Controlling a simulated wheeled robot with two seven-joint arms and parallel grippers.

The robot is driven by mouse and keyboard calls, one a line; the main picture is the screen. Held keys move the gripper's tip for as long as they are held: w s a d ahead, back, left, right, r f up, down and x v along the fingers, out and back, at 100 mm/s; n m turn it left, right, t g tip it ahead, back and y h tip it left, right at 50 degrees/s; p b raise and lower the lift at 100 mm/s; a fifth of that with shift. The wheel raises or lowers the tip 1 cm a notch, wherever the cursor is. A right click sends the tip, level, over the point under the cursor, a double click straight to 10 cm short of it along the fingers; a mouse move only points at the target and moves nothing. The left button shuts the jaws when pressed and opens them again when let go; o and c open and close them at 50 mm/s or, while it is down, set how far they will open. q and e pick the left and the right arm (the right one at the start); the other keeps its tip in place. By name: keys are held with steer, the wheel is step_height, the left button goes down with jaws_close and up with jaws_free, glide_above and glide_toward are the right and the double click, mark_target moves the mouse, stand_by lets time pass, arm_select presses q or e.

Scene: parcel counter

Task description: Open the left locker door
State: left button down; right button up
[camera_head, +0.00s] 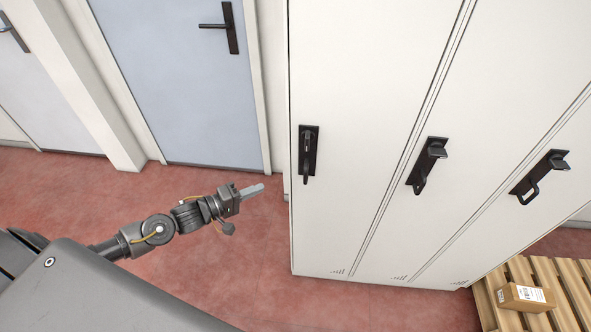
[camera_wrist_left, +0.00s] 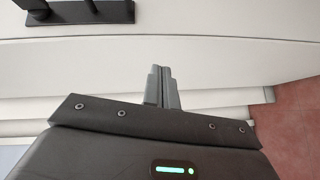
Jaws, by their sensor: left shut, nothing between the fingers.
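The left locker door (camera_head: 345,70) is the leftmost of the white locker doors and looks closed. Its black handle (camera_head: 308,154) sits near its left edge in the head view. Part of a black handle (camera_wrist_left: 78,14) also shows at the upper left of the left wrist view. My left gripper (camera_head: 258,189) is to the left of the locker and below the handle in the head view, apart from it. Its fingers (camera_wrist_left: 161,88) are shut together with nothing between them. My right gripper is not in view.
Two more locker doors with black handles (camera_head: 427,165) and (camera_head: 541,177) stand to the right. A pallet (camera_head: 545,270) with a cardboard box (camera_head: 525,297) is at the lower right. A blue-grey door (camera_head: 180,80) is behind. Red floor (camera_head: 250,270) before the locker is clear.

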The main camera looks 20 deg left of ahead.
mark_target(296, 173)
arm_select(q)
steer(key=s+d+r+g+h, duration=0.1)
steer(key=s+d+r+h, duration=0.2)
steer(key=r, duration=0.5)
steer(key=shift+n, duration=0.3)
steer(key=p+x, duration=0.2)
steer(key=x, duration=0.7)
steer(key=shift+w+d+f, duration=0.15)
steer(key=shift+w, duration=0.05)
steer(key=shift+x, duration=0.8)
steer(key=shift+s+d+p, duration=0.1)
steer(key=shift+p, duration=0.25)
